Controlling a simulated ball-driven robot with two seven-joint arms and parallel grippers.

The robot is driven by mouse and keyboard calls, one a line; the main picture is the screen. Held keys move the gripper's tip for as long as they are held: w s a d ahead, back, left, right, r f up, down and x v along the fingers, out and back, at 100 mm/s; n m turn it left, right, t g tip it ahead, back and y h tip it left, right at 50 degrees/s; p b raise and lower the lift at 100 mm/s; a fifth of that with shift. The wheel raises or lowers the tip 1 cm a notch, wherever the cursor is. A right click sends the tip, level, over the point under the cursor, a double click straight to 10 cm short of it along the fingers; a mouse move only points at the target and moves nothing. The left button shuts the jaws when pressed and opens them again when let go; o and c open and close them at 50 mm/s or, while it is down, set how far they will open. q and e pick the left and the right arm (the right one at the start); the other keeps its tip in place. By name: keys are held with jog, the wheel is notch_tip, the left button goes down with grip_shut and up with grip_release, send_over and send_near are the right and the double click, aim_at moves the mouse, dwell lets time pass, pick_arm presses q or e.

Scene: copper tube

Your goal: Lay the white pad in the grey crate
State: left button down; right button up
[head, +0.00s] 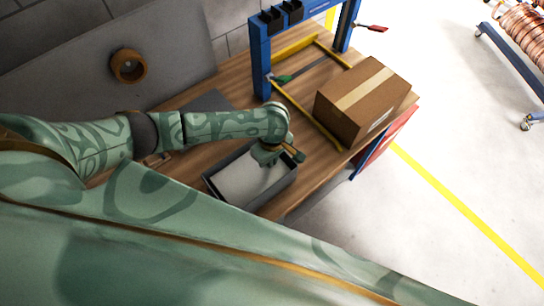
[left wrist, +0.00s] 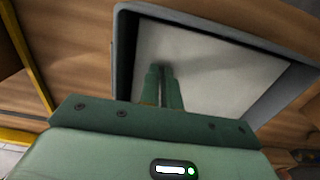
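The grey crate (head: 273,202) sits on the wooden bench, below my left arm. A flat white surface, which looks like the white pad (head: 240,178), lies inside its walls. My left gripper (head: 296,155) is over the crate's right part. In the left wrist view its fingers (left wrist: 163,70) are close together over the white surface, with a dark shadow at the tips. Contact with the pad is unclear. My right gripper is not in view.
A cardboard box (head: 362,98) stands on the bench to the right of the crate. A blue press frame (head: 261,62) with yellow bars stands behind. A dark grey flat plate (head: 208,101) lies behind my left arm. The bench's front edge is close to the crate.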

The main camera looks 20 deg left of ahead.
pick_arm(q)
jog(key=c, duration=1.5)
grip_release()
jog(key=shift+c, duration=0.2)
notch_tip(320, 180, up, 16)
jog(key=p, duration=0.6)
